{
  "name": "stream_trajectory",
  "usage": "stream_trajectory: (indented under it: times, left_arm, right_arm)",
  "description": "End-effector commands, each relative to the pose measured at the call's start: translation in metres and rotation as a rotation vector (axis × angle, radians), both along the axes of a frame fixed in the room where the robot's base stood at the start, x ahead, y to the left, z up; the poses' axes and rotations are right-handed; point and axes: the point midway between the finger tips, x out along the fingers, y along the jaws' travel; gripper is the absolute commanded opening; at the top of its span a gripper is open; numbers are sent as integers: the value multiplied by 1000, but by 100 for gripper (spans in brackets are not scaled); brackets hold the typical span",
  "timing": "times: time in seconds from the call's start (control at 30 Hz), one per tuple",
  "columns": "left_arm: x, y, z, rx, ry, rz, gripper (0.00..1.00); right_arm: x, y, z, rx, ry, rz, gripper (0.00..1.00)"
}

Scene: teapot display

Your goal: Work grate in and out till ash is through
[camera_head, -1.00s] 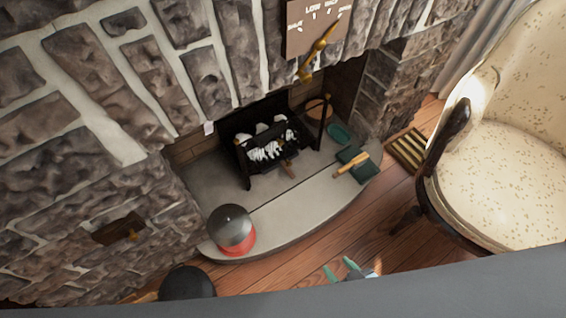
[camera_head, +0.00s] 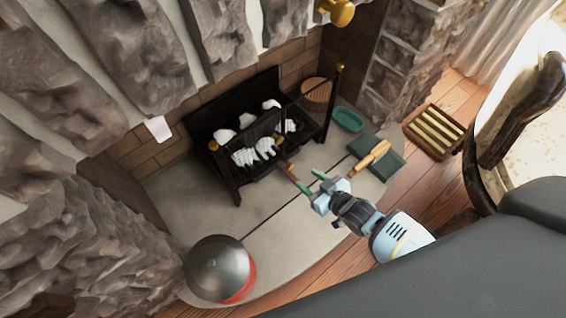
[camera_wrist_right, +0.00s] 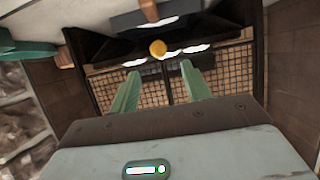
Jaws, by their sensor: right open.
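The black fire basket (camera_head: 262,137) stands in the fireplace with white ash or coal lumps (camera_head: 255,152) in it. A short wooden handle (camera_head: 287,170) juts out low at its front; I take it to be the grate's. My right gripper (camera_head: 308,179) is open, its green fingers just in front of and beside this handle. I cannot tell if they touch it. In the right wrist view, my right gripper (camera_wrist_right: 160,68) is open with nothing seen held between the fingers; mesh (camera_wrist_right: 155,92) and a brass knob (camera_wrist_right: 157,47) lie beyond. My left gripper is out of view.
A metal pot with a red base (camera_head: 220,268) stands on the hearth at left. A green tray with a wooden-handled tool (camera_head: 373,155) and a teal dish (camera_head: 348,119) lie right of the basket. A slatted wooden box (camera_head: 437,130) and an armchair (camera_head: 530,125) stand further right.

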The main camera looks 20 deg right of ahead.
Motion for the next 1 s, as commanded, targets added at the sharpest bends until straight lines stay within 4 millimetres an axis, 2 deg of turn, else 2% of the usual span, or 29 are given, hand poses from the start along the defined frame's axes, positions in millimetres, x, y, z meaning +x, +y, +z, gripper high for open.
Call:
stream_trajectory:
  times: [0.03,0.17,0.37,0.8,1.0]
  left_arm:
    - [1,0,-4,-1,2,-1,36]
    - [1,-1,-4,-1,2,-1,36]
    - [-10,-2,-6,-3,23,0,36]
    - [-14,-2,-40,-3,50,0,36]
    - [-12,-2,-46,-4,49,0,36]
  right_arm:
    - [2,-1,-5,-1,0,0,48]
    - [4,-1,-5,0,-4,1,48]
    - [9,1,-6,0,-5,1,48]
    - [60,20,-32,0,-4,0,48]
    - [71,24,-35,-1,-3,1,48]
